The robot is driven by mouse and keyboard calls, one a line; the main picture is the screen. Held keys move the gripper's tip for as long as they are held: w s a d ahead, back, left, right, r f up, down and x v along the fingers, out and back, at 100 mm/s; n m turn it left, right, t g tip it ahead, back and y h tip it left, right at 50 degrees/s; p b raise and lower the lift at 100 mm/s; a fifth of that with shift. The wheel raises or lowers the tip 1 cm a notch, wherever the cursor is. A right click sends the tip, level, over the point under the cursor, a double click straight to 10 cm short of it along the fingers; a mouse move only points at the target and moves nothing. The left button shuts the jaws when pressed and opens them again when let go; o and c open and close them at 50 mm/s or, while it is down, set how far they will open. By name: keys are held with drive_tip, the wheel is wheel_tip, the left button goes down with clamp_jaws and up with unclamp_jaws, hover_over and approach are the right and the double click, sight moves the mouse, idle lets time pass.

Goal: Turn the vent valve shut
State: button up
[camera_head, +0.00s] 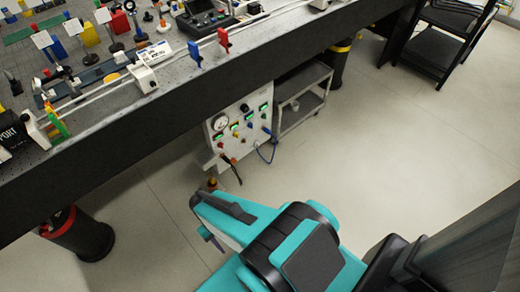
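A white panel (238,128) with a round gauge (220,122), green displays and several small coloured knobs stands under the front edge of the bench. A red knob (219,145) is at its lower left, and yellow and blue ones are to the right. I cannot tell which of these, if any, is the vent valve. My teal arm reaches in from the bottom, its far end in front of and below the panel. A small orange-brown piece (212,183) shows just beyond that end; I cannot tell what it is. My gripper's fingers cannot be made out.
Dark and blue cables (266,152) hang from the panel. A grey cart (302,98) stands right of it. The dark bench edge (150,130) overhangs above. Black bench legs stand left (82,236) and right (337,65). The floor (400,140) to the right is clear.

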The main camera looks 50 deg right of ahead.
drive_tip(key=w+d+f+m+t+h+b, duration=0.25)
drive_tip(key=w+d+f+t+b, duration=0.2)
drive_tip(key=w+d+f, duration=0.85)
drive_tip(key=m+t+b, duration=0.4)
drive_tip(key=t+b, duration=0.8)
drive_tip(key=t, duration=0.4)
approach(257, 145)
wheel_tip(257, 145, down, 3)
drive_tip(key=s, duration=0.2)
drive_tip(key=s+t+y+b, duration=0.1)
drive_tip(key=s, duration=0.1)
drive_tip(key=s+d+n+t, duration=0.1)
drive_tip(key=s, duration=0.1)
drive_tip(key=shift+s+f+t+y+b, duration=0.1)
drive_tip(key=shift+t+y+b, duration=0.15)
drive_tip(key=shift+b, duration=0.15)
drive_tip(key=w+b, duration=0.2)
drive_tip(key=w, duration=1.1)
drive_tip(key=shift+w+d, duration=0.4)
drive_tip(key=shift+d, duration=0.05)
